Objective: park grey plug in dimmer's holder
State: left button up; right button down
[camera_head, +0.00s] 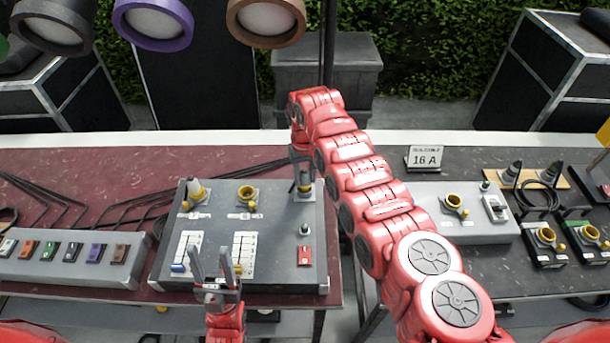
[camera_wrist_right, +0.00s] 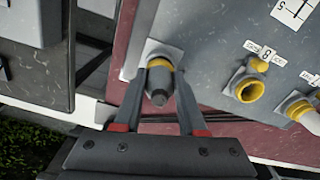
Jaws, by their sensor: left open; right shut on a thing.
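The dimmer is a grey box (camera_head: 270,258) with sliders and a row of holders along its back edge. The grey plug (camera_wrist_right: 159,86) sits between the fingers of my right gripper (camera_wrist_right: 158,100), which is shut on it. The plug is at the holder (camera_wrist_right: 165,50) on the dimmer's back right corner, with a yellow ring around its far end. I cannot tell how deep it sits. In the head view my right gripper (camera_head: 302,172) partly covers this spot. My left gripper (camera_head: 217,285) is open and empty over the dimmer's front edge.
The dimmer's middle yellow socket (camera_head: 246,195) is empty; another plug (camera_head: 196,188) stands at its back left. A switch panel (camera_head: 70,258) is at the left. A grey box (camera_head: 465,215), a 16 A sign (camera_head: 425,158) and several connectors are at the right. Cables lie behind.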

aim_at(306, 171)
jog(key=shift+f+b, duration=0.5)
jog(key=shift+f, duration=0.15)
jog(key=shift+c, duration=0.4)
grip_release()
jog(key=shift+r, duration=0.2)
jog(key=shift+r+p, duration=0.65)
jog(key=shift+r, duration=1.7)
jog(key=shift+d+f, duration=0.1)
